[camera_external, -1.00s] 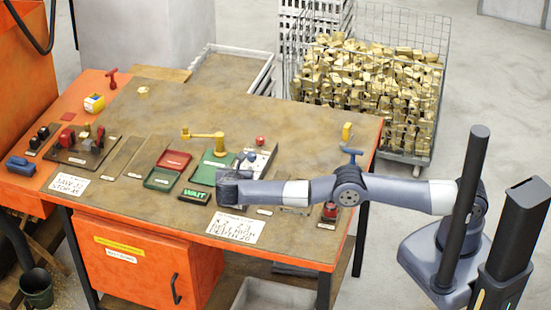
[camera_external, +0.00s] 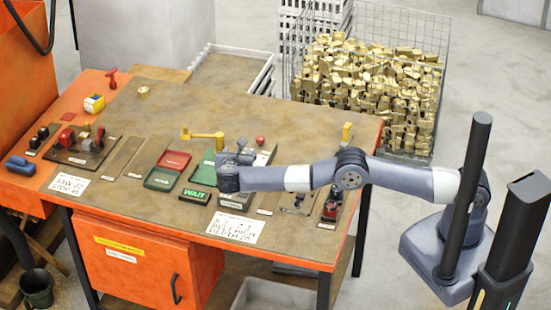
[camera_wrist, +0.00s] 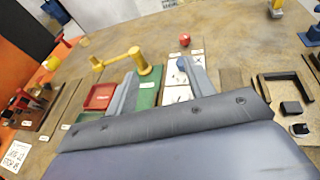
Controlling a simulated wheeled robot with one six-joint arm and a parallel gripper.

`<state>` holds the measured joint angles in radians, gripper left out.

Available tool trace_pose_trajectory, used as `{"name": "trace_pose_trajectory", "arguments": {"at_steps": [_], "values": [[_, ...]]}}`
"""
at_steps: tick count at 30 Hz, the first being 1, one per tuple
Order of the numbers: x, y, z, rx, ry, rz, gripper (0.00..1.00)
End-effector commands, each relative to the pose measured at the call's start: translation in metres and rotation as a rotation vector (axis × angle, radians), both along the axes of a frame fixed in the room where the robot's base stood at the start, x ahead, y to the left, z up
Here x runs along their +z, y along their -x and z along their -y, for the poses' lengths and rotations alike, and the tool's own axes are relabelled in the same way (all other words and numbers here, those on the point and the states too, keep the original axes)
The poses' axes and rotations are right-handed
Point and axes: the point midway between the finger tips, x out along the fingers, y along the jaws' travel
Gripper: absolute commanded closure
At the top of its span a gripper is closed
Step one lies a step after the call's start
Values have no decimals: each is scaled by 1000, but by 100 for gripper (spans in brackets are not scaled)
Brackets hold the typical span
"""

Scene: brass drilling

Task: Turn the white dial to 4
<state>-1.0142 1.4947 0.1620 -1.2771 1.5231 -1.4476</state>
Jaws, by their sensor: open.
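My gripper (camera_external: 236,154) is above the right-middle part of the workbench, over the panels. In the wrist view its two fingers (camera_wrist: 160,70) stand apart with nothing held between them. A white panel (camera_wrist: 174,76) with dark markings shows between the fingers, close to the right one, which hides part of it. In the external view the white panel (camera_external: 264,157) is largely behind my gripper. I cannot clearly make out the white dial or its number. A green panel (camera_wrist: 147,99) lies left of the white panel, between the fingers.
A yellow lever (camera_external: 205,136) stands just left of my gripper. A red tray (camera_external: 174,160), a green tray (camera_external: 162,179) and a WAIT sign (camera_external: 196,195) lie nearby. A red knob (camera_external: 260,139) is behind the white panel. The back of the bench is mostly clear.

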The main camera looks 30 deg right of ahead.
Motion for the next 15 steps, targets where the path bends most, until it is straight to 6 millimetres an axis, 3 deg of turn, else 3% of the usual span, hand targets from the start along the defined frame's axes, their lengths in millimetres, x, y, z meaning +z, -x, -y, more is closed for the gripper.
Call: {"name": "trace_pose_trajectory", "arguments": {"at_steps": [7,15], "values": [[28,-34,12,180,43,204,49],[31,-39,19,471,68,275,49]]}}
